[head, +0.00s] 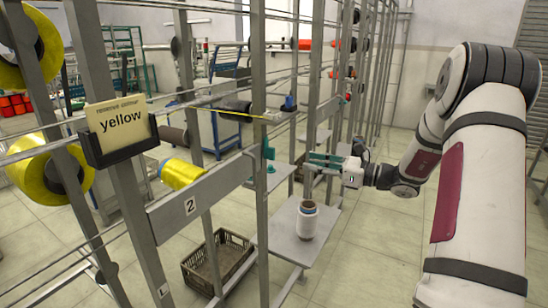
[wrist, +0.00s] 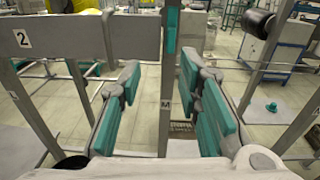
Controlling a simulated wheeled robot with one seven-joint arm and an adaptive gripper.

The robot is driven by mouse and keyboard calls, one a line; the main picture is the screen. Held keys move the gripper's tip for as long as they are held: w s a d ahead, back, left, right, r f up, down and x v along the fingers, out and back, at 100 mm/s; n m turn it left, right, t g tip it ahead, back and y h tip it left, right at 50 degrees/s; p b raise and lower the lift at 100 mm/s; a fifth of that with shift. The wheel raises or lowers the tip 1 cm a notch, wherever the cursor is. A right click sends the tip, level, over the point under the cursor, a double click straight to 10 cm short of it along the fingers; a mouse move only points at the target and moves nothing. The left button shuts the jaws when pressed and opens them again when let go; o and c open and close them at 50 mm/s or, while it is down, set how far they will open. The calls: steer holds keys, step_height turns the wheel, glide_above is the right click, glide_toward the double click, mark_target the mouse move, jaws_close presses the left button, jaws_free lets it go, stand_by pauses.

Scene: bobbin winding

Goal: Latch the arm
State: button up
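A teal latch handle (head: 268,151) sits on the upright post at the right end of the grey plate marked 2 (head: 190,205). In the wrist view the teal handle (wrist: 172,30) stands upright beyond and above the gap between my fingertips, at the right end of the plate (wrist: 60,42). My gripper (head: 322,161) has teal pads and is to the right of the handle, apart from it. In the wrist view my gripper (wrist: 168,88) is open and empty. A yellow bobbin (head: 182,174) lies behind the plate. Which part is the arm itself is hard to tell.
A yellow sign (head: 115,118) and large yellow spools (head: 52,174) are at the left. A brown crate (head: 218,262) is on the floor. Posts and rails crowd the frame.

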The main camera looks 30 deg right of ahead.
mark_target(274, 153)
steer(key=shift+m+t, duration=0.4)
steer(key=x, duration=0.8)
steer(key=w+d+x, duration=0.1)
steer(key=x, duration=0.4)
steer(key=shift+d+f+p, duration=0.1)
steer(key=shift+f+p, duration=0.3)
jaws_close()
